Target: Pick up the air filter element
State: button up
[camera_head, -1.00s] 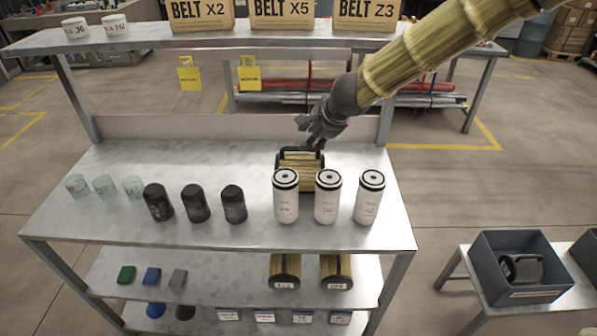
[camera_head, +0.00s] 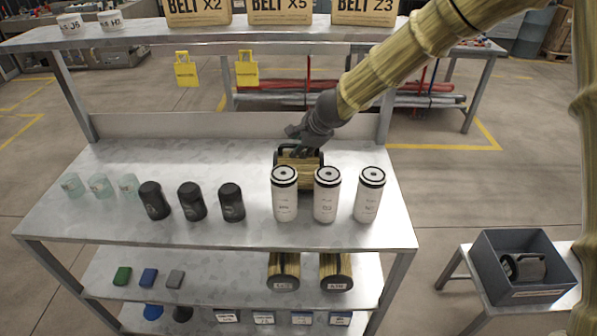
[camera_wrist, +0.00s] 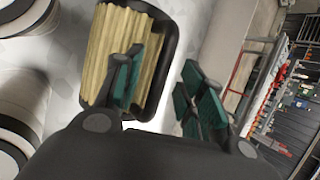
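The air filter element (camera_head: 299,172) stands on the table top behind the white canisters, which partly hide it. It has tan pleats and black end caps. In the wrist view the filter element (camera_wrist: 112,55) fills the upper middle, close to the camera. My gripper (camera_head: 298,142) is at its upper edge. In the wrist view my gripper (camera_wrist: 163,65) is open: one green-padded finger overlaps the pleats, the other is apart, to the right of the black rim. I cannot tell whether either finger touches it.
Three white canisters (camera_head: 326,196) stand directly in front, with black canisters (camera_head: 192,202) and glass jars (camera_head: 99,186) to the left. Two similar pleated filters (camera_head: 335,270) lie on the lower shelf. A grey bin (camera_head: 524,291) with a dark item stands at right. An upper shelf (camera_head: 160,38) carries belt boxes.

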grip_shut()
dwell(0.4)
